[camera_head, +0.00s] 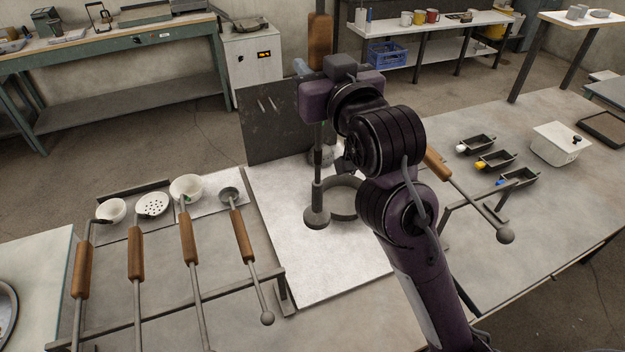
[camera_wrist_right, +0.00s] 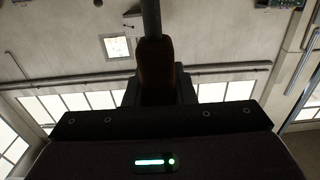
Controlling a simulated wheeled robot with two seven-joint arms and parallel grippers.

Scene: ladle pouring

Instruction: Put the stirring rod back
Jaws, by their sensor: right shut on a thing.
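My right gripper (camera_head: 326,68) is shut on the stirring rod, whose wooden handle (camera_head: 320,35) stands upright above the jaws. Its metal shaft runs down behind my purple wrist to a round grey end (camera_head: 317,216), in front of a dark round vessel (camera_head: 345,207) on the pale board (camera_head: 290,270). I cannot tell whether this end touches anything. In the right wrist view the wooden handle (camera_wrist_right: 156,68) is between the jaws. A rack (camera_head: 225,291) at the left carries several wood-handled tools. My left gripper is out of view.
A dark upright panel (camera_head: 268,122) stands behind the board. Right of my arm, another wood-handled tool (camera_head: 437,163) slopes to a ball end (camera_head: 505,236). Small dark moulds (camera_head: 496,159) and a white box (camera_head: 556,143) stand farther right. The pale board's front is clear.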

